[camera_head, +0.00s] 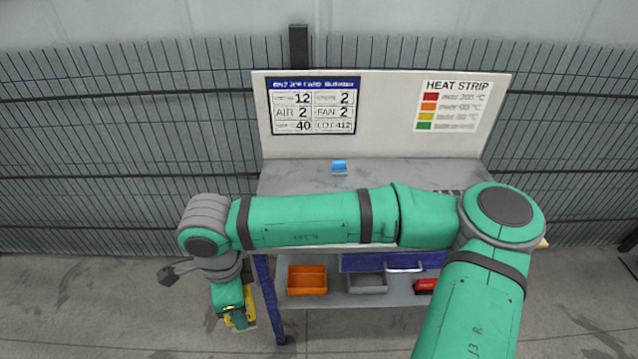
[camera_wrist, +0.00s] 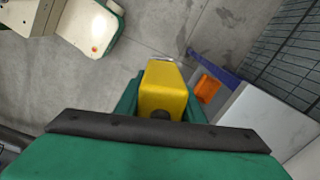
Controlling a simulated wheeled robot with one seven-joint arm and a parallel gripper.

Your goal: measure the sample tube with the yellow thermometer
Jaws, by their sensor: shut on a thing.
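My gripper (camera_head: 238,318) hangs low to the left of the table, beyond its left edge. It is shut on the yellow thermometer (camera_head: 229,309), which shows only in part between the fingers. In the wrist view the yellow thermometer (camera_wrist: 163,90) sits between the green fingers, with a thin metal piece at its far end. No sample tube can be made out; my arm covers much of the tabletop in the head view. A small blue item (camera_head: 339,166) lies on the grey tabletop (camera_head: 290,178) near the back.
A white back panel with a data card (camera_head: 312,105) and a heat strip chart (camera_head: 453,106) stands behind the tabletop. The lower shelf holds an orange bin (camera_head: 307,279), a grey bin (camera_head: 367,283) and a red box (camera_head: 425,286). A wire fence runs behind. Floor left of the table is clear.

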